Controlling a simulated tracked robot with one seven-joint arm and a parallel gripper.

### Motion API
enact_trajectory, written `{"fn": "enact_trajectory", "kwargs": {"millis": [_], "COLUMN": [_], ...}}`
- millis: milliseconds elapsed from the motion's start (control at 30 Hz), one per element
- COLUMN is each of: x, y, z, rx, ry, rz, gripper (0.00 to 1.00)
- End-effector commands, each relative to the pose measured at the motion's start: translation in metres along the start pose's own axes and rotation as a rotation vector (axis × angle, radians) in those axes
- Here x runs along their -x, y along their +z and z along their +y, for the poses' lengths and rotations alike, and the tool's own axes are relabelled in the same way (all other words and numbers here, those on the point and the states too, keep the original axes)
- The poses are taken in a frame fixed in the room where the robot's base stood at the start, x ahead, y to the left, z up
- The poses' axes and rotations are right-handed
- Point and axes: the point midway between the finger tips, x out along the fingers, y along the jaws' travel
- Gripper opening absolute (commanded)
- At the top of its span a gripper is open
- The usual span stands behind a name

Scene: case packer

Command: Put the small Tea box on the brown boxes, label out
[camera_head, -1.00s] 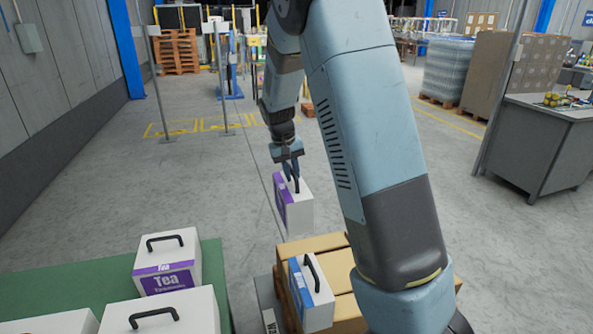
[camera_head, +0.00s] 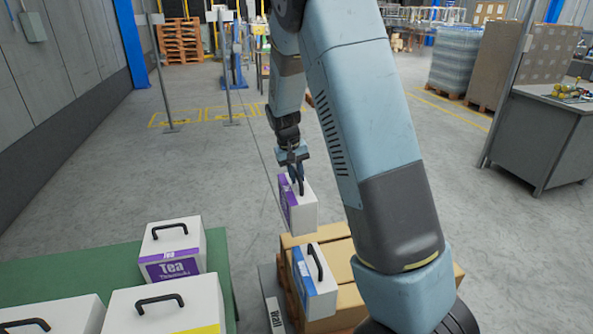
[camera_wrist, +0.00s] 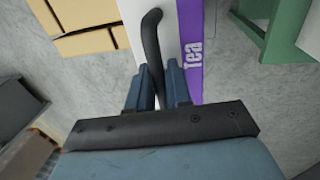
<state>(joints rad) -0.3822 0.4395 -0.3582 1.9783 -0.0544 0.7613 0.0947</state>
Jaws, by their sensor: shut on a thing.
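My gripper (camera_head: 297,180) is shut on the black handle of a small white Tea box (camera_head: 304,214) with a purple label band. The box hangs upright, in the head view above and behind the far edge of the brown boxes (camera_head: 338,268), its purple side facing left. In the wrist view my fingers (camera_wrist: 160,85) close on the handle (camera_wrist: 151,40), and the Tea box's purple band (camera_wrist: 190,55) runs to its right. The brown boxes (camera_wrist: 80,42) show at the wrist view's upper left, apart from the held box. I cannot see its underside.
A white box with a blue label (camera_head: 318,290) stands on the brown boxes, near their left edge. Several white boxes, including a larger Tea box (camera_head: 172,248), stand on the green table (camera_head: 112,262) at left. My arm hides the brown boxes' right part.

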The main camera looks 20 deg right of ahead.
Motion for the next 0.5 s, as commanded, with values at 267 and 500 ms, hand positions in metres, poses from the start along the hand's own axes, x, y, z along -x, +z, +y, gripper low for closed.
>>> {"fn": "enact_trajectory", "kwargs": {"millis": [267, 500], "x": [-0.017, -0.031], "y": [0.000, 0.001], "z": [-0.003, -0.005], "rx": [-0.001, 0.000], "ry": [-0.004, -0.007], "rz": [0.000, -0.001], "gripper": [0.00, 0.00]}}
